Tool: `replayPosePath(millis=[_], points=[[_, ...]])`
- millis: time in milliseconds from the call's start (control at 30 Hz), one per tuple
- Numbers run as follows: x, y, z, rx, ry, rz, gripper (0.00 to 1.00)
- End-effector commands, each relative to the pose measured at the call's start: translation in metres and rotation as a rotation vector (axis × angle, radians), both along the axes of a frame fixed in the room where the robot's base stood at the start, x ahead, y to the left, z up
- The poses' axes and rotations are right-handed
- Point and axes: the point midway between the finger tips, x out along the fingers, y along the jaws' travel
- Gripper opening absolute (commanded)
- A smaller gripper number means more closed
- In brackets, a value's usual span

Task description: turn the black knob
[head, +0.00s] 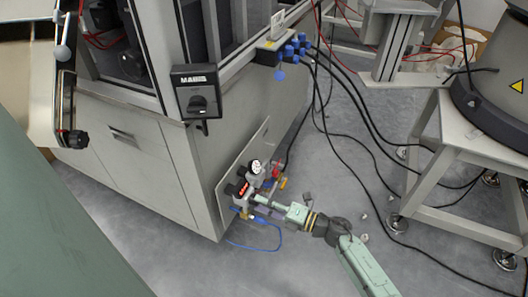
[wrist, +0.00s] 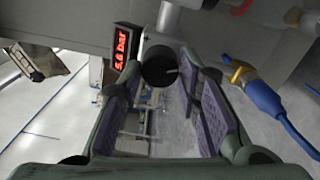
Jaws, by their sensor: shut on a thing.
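In the head view my gripper (head: 252,198) reaches in from the lower right to the unit on the cabinet's side panel. There the knob is too small and covered to make out clearly.
Beside the knob are a red-lit pressure display (wrist: 121,46) reading in bar and a blue hose (wrist: 277,108) on a brass fitting. A round gauge (head: 255,167) sits on the unit. Black cables (head: 372,118) cross the floor.

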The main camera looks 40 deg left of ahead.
Motion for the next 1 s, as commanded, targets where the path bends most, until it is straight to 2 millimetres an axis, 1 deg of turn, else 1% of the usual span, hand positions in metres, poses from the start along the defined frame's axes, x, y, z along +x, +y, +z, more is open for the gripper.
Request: replayPosePath(millis=[233,267,533,867,967,1000], points=[[0.000,0.000,0.000,0.000,-0.001,0.001,0.03],[0.000,0.000,0.000,0.000,-0.001,0.001,0.33],[0.000,0.000,0.000,0.000,-0.002,0.000,0.51],[0.001,-0.002,0.000,0.000,-0.002,-0.001,0.51],[0.004,-0.011,0.000,-0.001,-0.002,-0.003,0.51],[0.005,-0.017,0.000,-0.002,-0.003,-0.003,0.51]])
